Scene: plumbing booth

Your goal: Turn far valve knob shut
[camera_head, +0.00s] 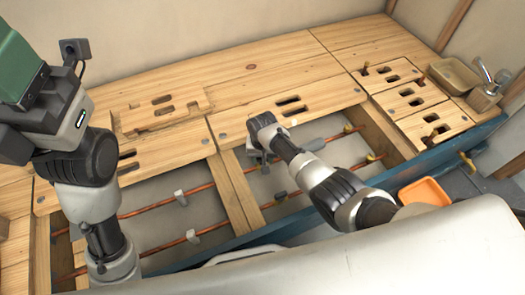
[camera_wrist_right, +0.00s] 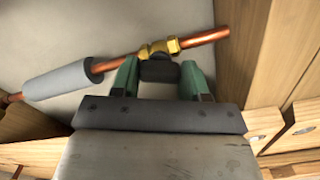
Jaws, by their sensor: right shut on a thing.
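The far valve (camera_wrist_right: 158,48) is a brass body on a copper pipe in the right wrist view. Its black knob (camera_wrist_right: 158,71) lies between the green fingertips of my right gripper (camera_wrist_right: 157,82), which is shut on it. In the head view my right gripper (camera_head: 262,157) reaches down to the far copper pipe, and its wrist hides the valve and knob there. My left arm rises at the left of the head view, with a green part (camera_head: 18,68) at the top edge; whether its jaws are open does not show.
Grey sleeves (camera_head: 313,145) sit on the far copper pipe (camera_head: 205,187), and the near pipe (camera_head: 220,228) runs alongside. A wooden post (camera_head: 236,188) divides the opening. Slotted wooden panels (camera_head: 290,105) surround it. A blue rail (camera_head: 420,155) and orange tray (camera_head: 425,192) lie at right.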

